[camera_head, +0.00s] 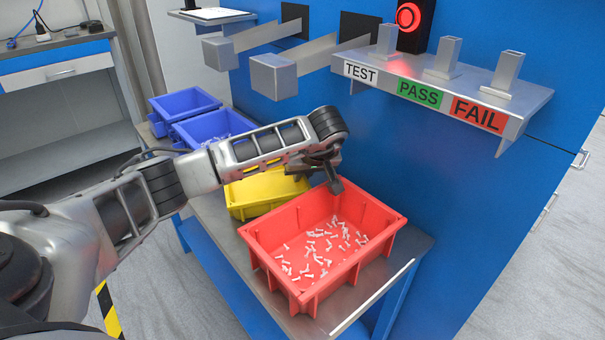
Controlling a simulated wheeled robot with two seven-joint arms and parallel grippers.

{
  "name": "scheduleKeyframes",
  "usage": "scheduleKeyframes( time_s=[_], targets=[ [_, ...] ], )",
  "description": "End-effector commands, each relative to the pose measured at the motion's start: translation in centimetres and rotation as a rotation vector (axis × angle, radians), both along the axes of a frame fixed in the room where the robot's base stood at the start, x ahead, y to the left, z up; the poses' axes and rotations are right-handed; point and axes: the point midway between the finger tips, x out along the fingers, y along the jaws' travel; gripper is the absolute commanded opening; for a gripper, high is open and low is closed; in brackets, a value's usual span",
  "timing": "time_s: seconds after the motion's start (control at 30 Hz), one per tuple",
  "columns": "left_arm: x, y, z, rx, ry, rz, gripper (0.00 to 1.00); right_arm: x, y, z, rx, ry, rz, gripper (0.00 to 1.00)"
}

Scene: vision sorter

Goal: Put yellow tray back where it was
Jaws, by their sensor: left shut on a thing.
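The yellow tray (262,192) is on the metal table between the red tray (262,258) and the blue trays, partly hidden by my left forearm. The visible part of its inside looks empty. My left gripper (328,176) is at the yellow tray's far right end, close to the red tray's back rim. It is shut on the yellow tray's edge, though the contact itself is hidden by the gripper. My right gripper is not in view.
The red tray holds many small white parts. Two blue trays (185,103) stand at the back left. A shelf labelled TEST, PASS and FAIL (425,94) and grey chutes (272,77) jut from the blue wall above. Bare table (405,250) shows right of the red tray.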

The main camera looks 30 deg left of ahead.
Motion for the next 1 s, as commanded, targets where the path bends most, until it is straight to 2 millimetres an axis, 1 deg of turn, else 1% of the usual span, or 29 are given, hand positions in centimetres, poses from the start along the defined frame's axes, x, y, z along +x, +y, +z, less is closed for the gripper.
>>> scheduleKeyframes(
  time_s=[0.07,0.1,0.13,0.17,0.47,0.57,0.8,1.0],
  targets=[
    [0.0,0.0,-0.2,0.001,-0.001,0.0,0.0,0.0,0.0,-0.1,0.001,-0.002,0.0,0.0],
    [0.0,0.0,-0.2,0.0,0.0,0.0,0.18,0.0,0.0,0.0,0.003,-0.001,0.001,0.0],
    [0.0,0.0,-0.2,0.0,0.0,0.0,0.26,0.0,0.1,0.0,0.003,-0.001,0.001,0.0],
    [0.0,0.0,-0.2,0.0,0.0,0.0,0.31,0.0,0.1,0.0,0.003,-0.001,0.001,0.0],
    [0.0,0.0,0.0,0.0,0.0,0.0,0.31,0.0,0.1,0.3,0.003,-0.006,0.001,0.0],
    [-0.2,-0.4,0.9,0.0,-0.001,-0.002,0.31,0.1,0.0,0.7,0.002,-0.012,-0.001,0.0],
    [-1.2,-2.2,4.5,0.0,-0.003,-0.002,0.31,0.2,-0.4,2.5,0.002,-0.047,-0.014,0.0],
    [-1.8,-3.1,6.3,0.0,-0.001,-0.001,0.31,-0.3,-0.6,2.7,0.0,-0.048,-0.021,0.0]
  ],
)
